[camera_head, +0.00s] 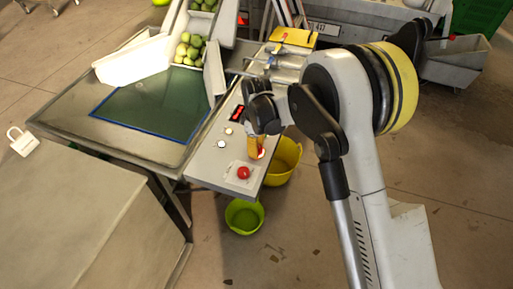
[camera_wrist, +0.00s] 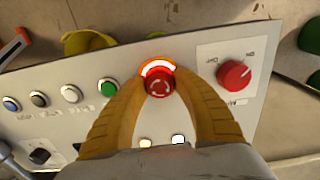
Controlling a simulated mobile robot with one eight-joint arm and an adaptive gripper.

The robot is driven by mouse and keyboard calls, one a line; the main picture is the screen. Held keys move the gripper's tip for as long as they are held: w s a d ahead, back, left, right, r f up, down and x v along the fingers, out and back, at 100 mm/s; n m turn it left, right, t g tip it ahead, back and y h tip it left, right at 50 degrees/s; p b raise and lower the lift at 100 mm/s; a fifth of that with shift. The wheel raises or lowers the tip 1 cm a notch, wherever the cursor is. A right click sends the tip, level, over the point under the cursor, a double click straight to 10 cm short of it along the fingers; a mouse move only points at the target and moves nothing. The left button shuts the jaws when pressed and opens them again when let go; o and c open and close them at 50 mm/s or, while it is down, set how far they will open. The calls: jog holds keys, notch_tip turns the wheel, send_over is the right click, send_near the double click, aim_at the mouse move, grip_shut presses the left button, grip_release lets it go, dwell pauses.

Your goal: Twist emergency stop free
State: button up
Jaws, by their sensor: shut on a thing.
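The emergency stop (camera_wrist: 159,86) is a round red button with rotation arrows and a lit ring around its base, on the grey control panel (camera_wrist: 210,118). In the wrist view it sits between the two yellow fingers of my gripper (camera_wrist: 159,84), which are shut on its sides. In the head view my gripper (camera_head: 256,148) reaches down to the panel (camera_head: 208,168). There the button is mostly hidden by the fingers, with a little red showing beside them.
A red rotary knob (camera_wrist: 234,75) on a white plate is right of the stop. Several small push buttons (camera_wrist: 72,93) line the left. A yellow bucket (camera_head: 283,165) and a green bucket (camera_head: 243,216) stand below the panel. Green fruit (camera_head: 190,48) lies in a chute beyond.

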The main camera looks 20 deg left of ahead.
jog(key=m, duration=0.5)
jog(key=shift+m, duration=0.4)
dwell(0.3)
jog(key=o, duration=1.2)
notch_tip(320, 180, up, 12)
